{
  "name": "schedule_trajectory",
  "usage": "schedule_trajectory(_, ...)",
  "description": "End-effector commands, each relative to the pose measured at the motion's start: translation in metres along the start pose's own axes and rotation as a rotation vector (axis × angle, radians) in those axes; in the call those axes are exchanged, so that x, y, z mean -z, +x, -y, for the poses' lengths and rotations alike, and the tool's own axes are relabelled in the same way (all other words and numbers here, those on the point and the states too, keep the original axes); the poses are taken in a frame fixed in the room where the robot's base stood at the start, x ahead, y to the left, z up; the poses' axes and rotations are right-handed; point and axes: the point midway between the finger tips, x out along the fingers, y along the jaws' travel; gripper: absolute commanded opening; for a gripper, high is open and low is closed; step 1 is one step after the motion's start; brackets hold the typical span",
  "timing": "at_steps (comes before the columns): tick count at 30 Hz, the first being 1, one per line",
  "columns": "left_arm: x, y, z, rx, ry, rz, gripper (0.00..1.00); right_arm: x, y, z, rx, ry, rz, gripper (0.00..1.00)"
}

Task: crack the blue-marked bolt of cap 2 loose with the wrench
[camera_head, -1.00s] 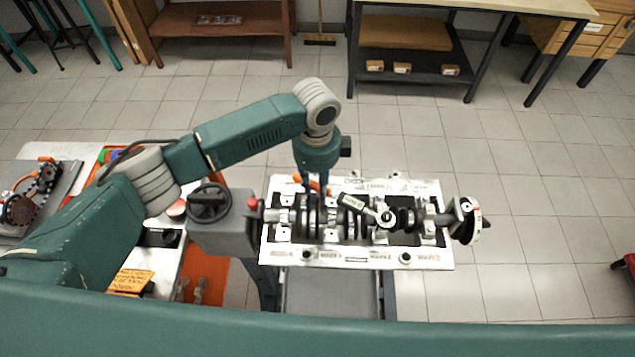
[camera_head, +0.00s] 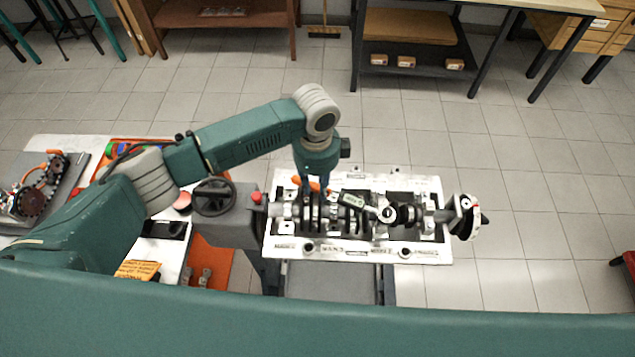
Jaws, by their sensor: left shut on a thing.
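My left gripper (camera_head: 312,188) reaches down over the left half of the engine block (camera_head: 436,252) and is shut on the orange handle of the wrench (camera_head: 354,200). The wrench lies slantwise over the crankshaft (camera_head: 463,215), with a pale-green display on its body. Its round head (camera_head: 388,214) sits to the right, over the row of bearing caps. The bolt under the head is hidden, and I cannot make out a blue mark or which cap is number 2. My right gripper is out of view.
A grey stand with a black handwheel (camera_head: 213,197) adjoins the block's left end. Open tiled floor lies behind and right of the block.

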Motion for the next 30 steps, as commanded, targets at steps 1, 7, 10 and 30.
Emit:
schedule_trajectory(1, 0.0, 0.0, 0.0, -0.001, -0.001, 0.0, 0.0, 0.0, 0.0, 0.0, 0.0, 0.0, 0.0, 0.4)
schedule_trajectory(7, 0.0, 0.0, -0.002, -0.001, -0.008, -0.001, 0.0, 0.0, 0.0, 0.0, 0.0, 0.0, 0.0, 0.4)
schedule_trajectory(10, 0.001, 0.0, -0.006, -0.001, -0.025, -0.001, 0.0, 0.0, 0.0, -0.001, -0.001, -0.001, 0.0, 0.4)
schedule_trajectory(30, 0.002, 0.0, -0.019, -0.001, -0.099, 0.0, 0.0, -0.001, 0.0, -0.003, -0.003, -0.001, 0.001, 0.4)
